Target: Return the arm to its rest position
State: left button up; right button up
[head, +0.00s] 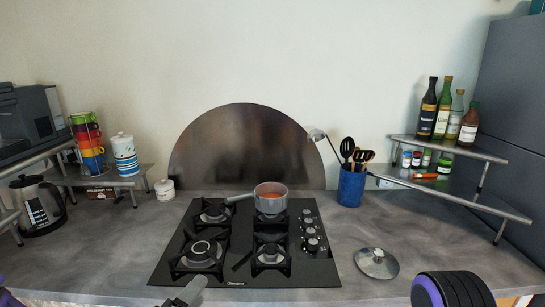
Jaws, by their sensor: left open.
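My left gripper (188,291) shows only in small part at the bottom edge, in front of the hob's near left corner. It is open, and nothing shows between its fingers. A bit of my left arm shows in the bottom left corner. Part of my right arm (452,290), dark with a purple edge, is at the bottom right; its gripper is out of view.
A black hob (312,270) lies on the grey counter (115,245). A saucepan (270,206) with orange contents sits on its back right burner. A lid (376,263) lies right of the hob. A utensil holder (350,188), kettle (38,208) and corner shelves (455,148) stand farther back.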

pick_arm(q)
jog(key=s+a+f+m+g+y+b, duration=0.1)
jog(key=s+a+f+g+y, duration=0.15)
jog(key=f, duration=0.45)
jog(key=s+a+f+m+g+y+b, duration=0.1)
jog(key=s+a+f+g+y, duration=0.15)
jog(key=f, duration=0.55)
jog(key=s+a+f+g+y+b, duration=0.1)
jog(key=s+a+f+g, duration=0.1)
jog(key=a+f, duration=0.35)
jog(key=s+a+f+m+g+y+b, duration=0.1)
jog(key=s+f+g+b, duration=0.1)
jog(key=s+f, duration=0.7)
jog(key=s+a+f+m+g+y+b, duration=0.1)
jog(key=s+f+g, duration=0.3)
jog(key=s+f, duration=0.4)
jog(key=s+a, duration=0.1)
jog(key=s, duration=0.1)
jog(key=shift+s+a+f+m+y+b, duration=0.2)
jog(key=shift+s+f+m+y+b, duration=0.1)
jog(key=shift+f+y+b, duration=0.1)
